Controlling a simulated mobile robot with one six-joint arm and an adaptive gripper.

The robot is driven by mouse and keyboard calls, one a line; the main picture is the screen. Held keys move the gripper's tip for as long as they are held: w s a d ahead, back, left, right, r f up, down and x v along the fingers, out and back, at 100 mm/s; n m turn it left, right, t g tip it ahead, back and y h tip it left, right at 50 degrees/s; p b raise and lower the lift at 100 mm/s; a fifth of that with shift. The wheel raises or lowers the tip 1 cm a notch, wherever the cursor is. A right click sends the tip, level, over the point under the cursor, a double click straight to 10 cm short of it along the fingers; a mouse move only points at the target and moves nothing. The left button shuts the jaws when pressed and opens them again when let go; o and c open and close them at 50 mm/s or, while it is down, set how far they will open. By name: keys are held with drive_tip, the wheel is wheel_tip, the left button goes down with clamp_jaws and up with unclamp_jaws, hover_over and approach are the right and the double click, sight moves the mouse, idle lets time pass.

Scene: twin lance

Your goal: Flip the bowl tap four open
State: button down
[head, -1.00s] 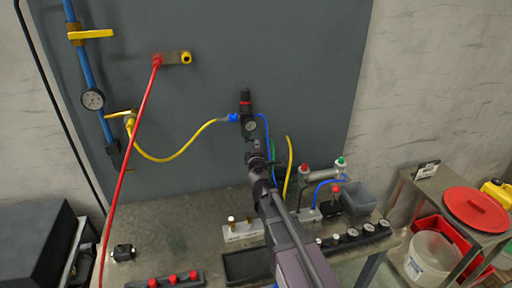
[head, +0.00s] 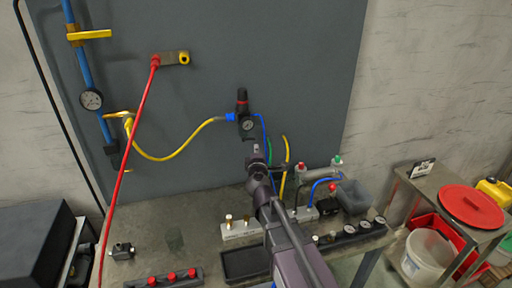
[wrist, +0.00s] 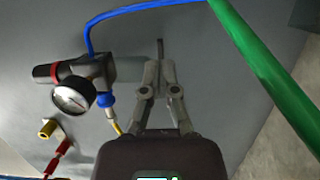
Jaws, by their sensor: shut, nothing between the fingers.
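A black regulator unit (head: 244,120) with a round gauge hangs on the grey panel. It shows at the left of the wrist view (wrist: 90,75), with a blue hose and a yellow hose joined to it. My gripper (head: 256,150) is just below and right of this unit in the head view. In the wrist view my gripper (wrist: 160,68) has its fingers together, and I see nothing held. A thin dark piece shows beyond the fingertips; I cannot tell what it is. I cannot make out which part is bowl tap four.
A green tube (wrist: 265,70) crosses the right of the wrist view. A yellow hose (head: 175,155) and a red hose (head: 130,160) hang across the panel. The bench (head: 180,220) bears gauges, fittings and a black tray (head: 245,264). A side table stands at right.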

drive_tip(key=s+d, duration=0.6)
drive_tip(key=d, duration=0.1)
drive_tip(key=shift+s, duration=0.2)
idle(0.4)
